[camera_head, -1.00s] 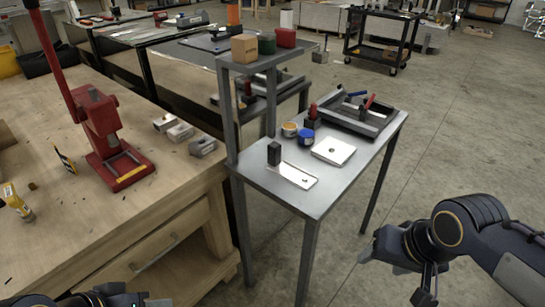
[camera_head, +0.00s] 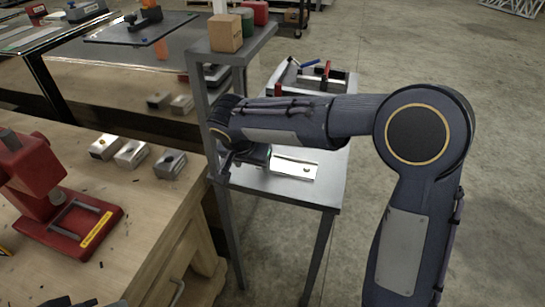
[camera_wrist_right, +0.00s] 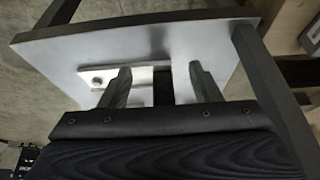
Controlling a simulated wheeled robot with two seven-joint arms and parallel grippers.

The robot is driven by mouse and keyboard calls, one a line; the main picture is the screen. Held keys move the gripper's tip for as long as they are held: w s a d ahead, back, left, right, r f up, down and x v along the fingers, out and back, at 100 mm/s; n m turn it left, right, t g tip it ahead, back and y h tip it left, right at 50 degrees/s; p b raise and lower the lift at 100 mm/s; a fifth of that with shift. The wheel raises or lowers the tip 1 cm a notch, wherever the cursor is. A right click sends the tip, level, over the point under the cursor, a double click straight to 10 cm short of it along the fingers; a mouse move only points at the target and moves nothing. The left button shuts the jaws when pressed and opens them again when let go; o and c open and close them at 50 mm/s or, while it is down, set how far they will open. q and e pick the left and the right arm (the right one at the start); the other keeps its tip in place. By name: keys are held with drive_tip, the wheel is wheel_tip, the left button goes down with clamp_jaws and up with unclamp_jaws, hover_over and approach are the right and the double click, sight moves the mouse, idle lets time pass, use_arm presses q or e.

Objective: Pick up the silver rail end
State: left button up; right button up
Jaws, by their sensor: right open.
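A flat silver piece (camera_head: 294,168) with a small hole, which I take for the silver rail end, lies on the grey metal table. In the right wrist view its bar (camera_wrist_right: 130,76) lies beyond my fingers, with a dark upright block at its end. My right gripper (camera_head: 226,172) is over the left part of that table, partly hidden by my wrist. In the wrist view its fingers (camera_wrist_right: 162,80) are spread on either side of the dark block, with no grip showing. Only a sliver of my left gripper (camera_head: 88,302) shows at the bottom edge.
The table's raised shelf (camera_head: 252,45) carries a cardboard box (camera_head: 226,33) and stands close to my right wrist. Several small silver blocks (camera_head: 131,153) and a red press (camera_head: 45,190) are on the wooden bench. A clamp tray (camera_head: 315,78) is behind my arm.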

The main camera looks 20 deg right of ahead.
drive_tip(key=w+d, duration=0.2)
drive_tip(key=w, duration=0.1)
drive_tip(key=shift+w+p, duration=0.2)
drive_tip(key=shift+p, duration=0.15)
drive_tip(key=shift+w+d, duration=0.4)
drive_tip(key=shift+w+d+r+p, duration=0.1)
drive_tip(key=shift+w+d+p, duration=0.3)
drive_tip(key=shift+w, duration=0.2)
drive_tip(key=shift+w+d+p, duration=0.25)
drive_tip(key=shift+w+d, duration=0.15)
drive_tip(key=shift+w, duration=0.2)
drive_tip(key=shift+w+d+f, duration=0.25)
drive_tip(key=shift+w+f, duration=0.1)
drive_tip(key=shift+f, duration=0.15)
drive_tip(key=shift+w+d+f, duration=0.25)
drive_tip(key=shift+w+f, duration=0.1)
drive_tip(key=shift+f, duration=0.15)
drive_tip(key=shift+w+d+f, duration=0.1)
drive_tip(key=shift+w+f, duration=0.05)
drive_tip(key=shift+f, duration=0.35)
clamp_jaws()
drive_tip(key=shift+r, duration=0.1)
